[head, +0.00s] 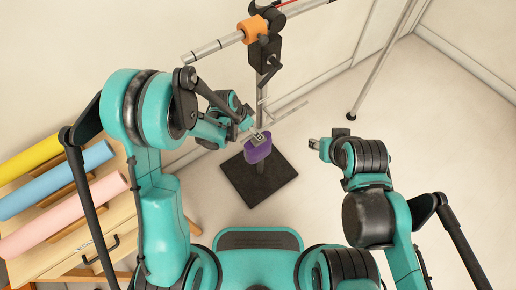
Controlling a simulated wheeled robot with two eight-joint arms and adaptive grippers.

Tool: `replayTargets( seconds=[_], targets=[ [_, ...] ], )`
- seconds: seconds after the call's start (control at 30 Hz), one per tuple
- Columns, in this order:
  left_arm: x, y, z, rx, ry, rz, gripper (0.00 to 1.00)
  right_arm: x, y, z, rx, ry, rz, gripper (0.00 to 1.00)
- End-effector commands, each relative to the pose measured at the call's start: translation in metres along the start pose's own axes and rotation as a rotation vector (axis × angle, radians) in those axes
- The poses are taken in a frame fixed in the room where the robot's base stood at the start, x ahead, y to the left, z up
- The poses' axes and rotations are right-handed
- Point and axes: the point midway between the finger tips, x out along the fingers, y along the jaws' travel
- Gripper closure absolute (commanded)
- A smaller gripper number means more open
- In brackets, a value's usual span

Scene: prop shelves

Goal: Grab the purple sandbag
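The purple sandbag (262,148) is at the stand, above its black square base (278,182). My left gripper (256,138) is at the top of the sandbag, at its upper left side. Its fingers are small here, and I cannot tell whether they are closed on the sandbag or only touching it. My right gripper (314,143) is to the right of the sandbag, apart from it and from the stand. Its finger opening is too small to make out.
The stand carries an orange clamp (254,29) and a silver bar (214,47) above the sandbag. A thin metal pole (378,65) stands at the right. A wooden cabinet (120,225) with yellow, blue and pink rolls (65,212) is at the left. The floor right of the base is clear.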

Motion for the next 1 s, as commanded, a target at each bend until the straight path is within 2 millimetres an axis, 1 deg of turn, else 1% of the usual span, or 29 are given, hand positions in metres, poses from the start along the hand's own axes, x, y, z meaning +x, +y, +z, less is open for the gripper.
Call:
replayTargets(
  seconds=[0.03,0.17,0.23,0.33,0.5,0.53,0.57,0.6,0.67,0.7,0.73,0.77,1.0],
  targets=[
    [0.008,0.000,-0.001,0.002,0.000,0.000,0.40,0.004,0.000,0.003,0.000,0.000,0.000,0.58],
    [0.030,0.001,-0.007,0.001,0.000,0.001,0.40,0.014,0.000,0.010,0.000,0.000,0.000,0.58],
    [0.040,0.000,-0.006,0.000,0.000,0.000,0.40,0.017,0.000,0.013,0.000,0.000,0.000,0.58],
    [0.046,0.000,-0.007,0.000,0.000,0.000,0.40,0.019,0.000,0.013,0.000,0.000,0.000,0.58],
    [0.044,0.000,-0.007,0.000,0.000,-0.001,0.40,0.018,0.000,0.013,0.000,0.000,0.000,0.58],
    [0.044,0.000,-0.007,-0.001,0.000,-0.001,0.42,0.018,0.000,0.012,0.000,0.000,0.000,0.58],
    [0.044,0.000,-0.007,-0.001,0.000,-0.001,0.50,0.018,0.000,0.012,0.000,0.000,0.000,0.58],
    [0.044,0.000,-0.007,-0.001,0.000,-0.001,0.61,0.017,0.000,0.012,0.000,0.000,0.000,0.58],
    [0.044,0.000,-0.007,-0.001,0.000,-0.001,0.77,0.018,0.000,0.012,0.000,0.000,0.000,0.58],
    [0.044,0.000,-0.007,-0.001,0.000,-0.001,0.87,0.018,0.000,0.012,0.000,0.000,0.000,0.58],
    [0.044,0.000,-0.007,-0.001,0.000,0.000,0.95,0.018,0.000,0.012,0.000,0.000,0.000,0.58],
    [0.044,0.000,-0.007,-0.001,0.000,0.000,1.00,0.018,0.000,0.012,0.000,0.000,0.000,0.58],
    [0.044,0.000,-0.008,-0.001,0.002,0.000,1.00,0.018,0.000,0.013,0.000,0.000,0.000,0.58]
  ],
)
